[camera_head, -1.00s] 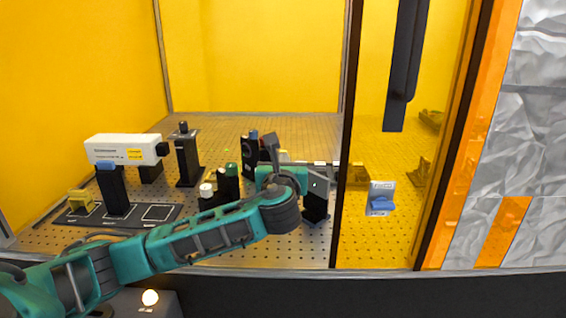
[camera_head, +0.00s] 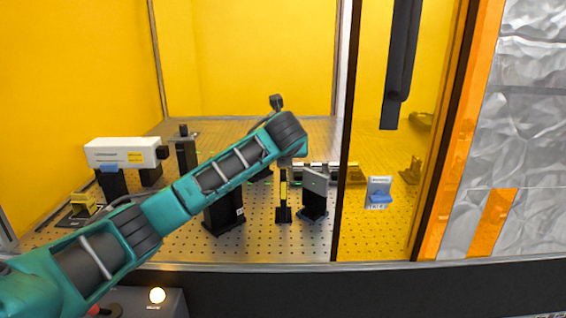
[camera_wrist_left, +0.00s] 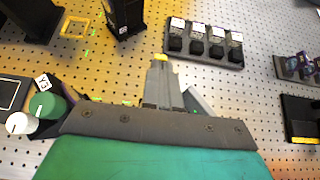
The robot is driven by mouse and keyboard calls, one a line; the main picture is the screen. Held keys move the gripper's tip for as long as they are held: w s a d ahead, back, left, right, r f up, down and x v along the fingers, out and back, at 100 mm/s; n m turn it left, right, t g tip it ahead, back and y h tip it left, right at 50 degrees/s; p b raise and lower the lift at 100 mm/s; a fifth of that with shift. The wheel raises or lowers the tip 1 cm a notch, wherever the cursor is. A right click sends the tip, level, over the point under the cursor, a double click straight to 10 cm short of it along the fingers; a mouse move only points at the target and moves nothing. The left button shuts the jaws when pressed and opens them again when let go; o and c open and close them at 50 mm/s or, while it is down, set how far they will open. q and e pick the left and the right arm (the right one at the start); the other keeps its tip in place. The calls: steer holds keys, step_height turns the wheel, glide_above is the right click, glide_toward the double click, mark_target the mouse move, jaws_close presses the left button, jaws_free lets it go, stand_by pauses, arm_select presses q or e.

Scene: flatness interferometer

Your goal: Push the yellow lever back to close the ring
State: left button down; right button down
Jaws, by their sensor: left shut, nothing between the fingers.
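My left gripper (camera_wrist_left: 163,65) points away from the camera in the wrist view, with its fingers together and nothing between them. A small yellow piece (camera_wrist_left: 160,57), which may be the lever's tip, shows right at the fingertips; I cannot tell whether they touch. In the head view my left arm reaches in from the left and its wrist hangs over the perforated board. Below it stands a slim black post with a yellow upright part (camera_head: 283,188), possibly the lever. The ring cannot be made out; the arm and gripper hide much there. My right gripper is not in view.
An angled plate on a black mount (camera_head: 314,190) stands just right of the post. A white instrument (camera_head: 120,151) is at the left. A tray of several black blocks (camera_wrist_left: 203,57) and a green knob (camera_wrist_left: 47,108) show in the wrist view. A yellow transparent panel (camera_head: 390,225) borders the right.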

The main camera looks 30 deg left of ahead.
arm_select(q)
steer(key=shift+w+a, duration=0.15)
steer(key=shift+w+a+f, duration=0.1)
steer(key=shift+w+a, duration=0.1)
steer(key=shift+w, duration=0.15)
stand_by(0.4)
steer(key=shift+s+d+f, duration=0.1)
steer(key=shift+s+f, duration=0.1)
steer(key=shift+s+d+f, duration=0.15)
steer(key=shift+s+d, duration=0.1)
steer(key=shift+s, duration=0.15)
